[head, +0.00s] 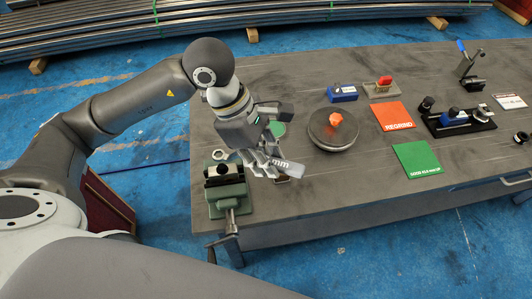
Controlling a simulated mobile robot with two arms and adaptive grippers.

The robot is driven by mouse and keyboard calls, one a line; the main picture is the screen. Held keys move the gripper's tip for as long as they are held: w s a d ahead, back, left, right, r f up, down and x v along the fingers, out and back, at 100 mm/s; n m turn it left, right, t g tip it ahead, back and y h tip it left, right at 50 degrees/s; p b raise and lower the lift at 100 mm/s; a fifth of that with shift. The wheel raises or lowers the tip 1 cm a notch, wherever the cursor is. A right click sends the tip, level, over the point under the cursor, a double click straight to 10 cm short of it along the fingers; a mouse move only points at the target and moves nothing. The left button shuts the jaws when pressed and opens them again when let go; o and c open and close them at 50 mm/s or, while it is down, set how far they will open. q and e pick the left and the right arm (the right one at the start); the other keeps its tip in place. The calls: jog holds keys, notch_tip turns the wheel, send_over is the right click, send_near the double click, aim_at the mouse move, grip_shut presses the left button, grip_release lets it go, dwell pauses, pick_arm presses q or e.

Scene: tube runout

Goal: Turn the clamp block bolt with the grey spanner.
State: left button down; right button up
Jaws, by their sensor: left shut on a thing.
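My left gripper (265,160) is above the table's left end, shut on the grey spanner (289,168), whose end marked "mm" sticks out to the right. A small pale ring (218,155) shows to the left of the gripper; I cannot tell whether it is the spanner's other end. A green vise (229,192) with a dark block (222,171) in its jaws stands just left of and below the gripper. I take this dark block for the clamp block; its bolt is too small to make out. My right gripper is not in view.
On the table (345,199) are a round dark plate (322,135) with an orange piece (336,119), a red "REGRIND" mat (391,117), a green mat (417,160), a blue block (342,93) and a black fixture (456,123). The table's front middle is clear.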

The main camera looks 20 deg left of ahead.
pick_arm(q)
notch_tip(320, 180, down, 3)
jog(key=shift+r+b, duration=0.1)
jog(key=shift+b, duration=0.55)
jog(key=shift+b, duration=0.35)
jog(key=shift+b, duration=0.4)
dwell(0.4)
